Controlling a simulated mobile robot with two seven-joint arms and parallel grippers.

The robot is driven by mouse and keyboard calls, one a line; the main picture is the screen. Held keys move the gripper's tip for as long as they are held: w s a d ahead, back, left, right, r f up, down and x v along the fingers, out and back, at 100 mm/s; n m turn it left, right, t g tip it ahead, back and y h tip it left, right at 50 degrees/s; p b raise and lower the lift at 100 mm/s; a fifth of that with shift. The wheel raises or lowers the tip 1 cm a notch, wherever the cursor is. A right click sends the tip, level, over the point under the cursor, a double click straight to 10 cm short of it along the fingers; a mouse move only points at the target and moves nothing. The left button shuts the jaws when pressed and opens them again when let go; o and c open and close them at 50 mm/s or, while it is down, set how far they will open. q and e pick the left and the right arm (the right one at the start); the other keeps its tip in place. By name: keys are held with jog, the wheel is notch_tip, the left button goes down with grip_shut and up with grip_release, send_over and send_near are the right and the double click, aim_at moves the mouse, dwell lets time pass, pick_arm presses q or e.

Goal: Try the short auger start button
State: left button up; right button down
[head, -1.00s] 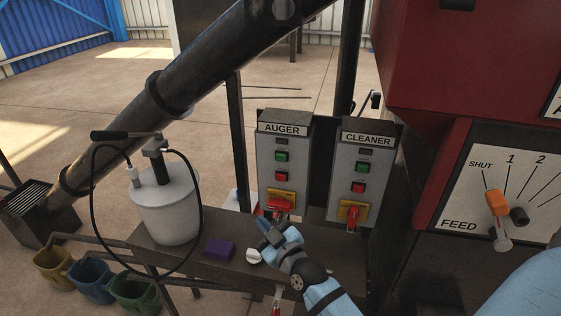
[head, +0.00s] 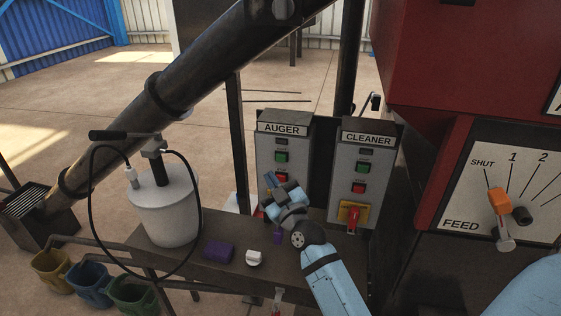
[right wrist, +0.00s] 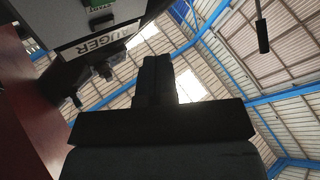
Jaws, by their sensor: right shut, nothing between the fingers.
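The grey AUGER box (head: 297,158) stands at the back of the bench in the head view, with a green button (head: 281,156) above a red button (head: 281,176). Its lower part, where the red handle on yellow was, is hidden behind my right gripper (head: 270,184). That gripper is shut and empty, pointing up just in front of the box, its tips a little below and left of the red button. I cannot tell whether it touches the box. The right wrist view shows the closed fingers (right wrist: 158,78) and the AUGER label (right wrist: 95,43) upper left. My left gripper is out of view.
The CLEANER box (head: 365,165) with its red handle (head: 353,218) stands to the right. A white canister (head: 165,208) with a black hose, a purple block (head: 219,251) and a white knob-like piece (head: 254,258) are on the bench. The orange FEED lever (head: 499,202) is far right.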

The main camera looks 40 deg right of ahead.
aim_at(281, 158)
jog(key=shift+w+d+b, duration=0.5)
jog(key=shift+w+d, duration=1.45)
jog(key=shift+d, duration=0.3)
jog(key=shift+d, duration=0.1)
dwell(0.3)
jog(key=shift+w+d, duration=0.25)
jog(key=shift+w+d, duration=0.3)
dwell(0.8)
dwell(0.3)
jog(key=shift+s+a+p, duration=0.5)
jog(key=shift+s+a, duration=0.1)
jog(key=shift+a, duration=0.05)
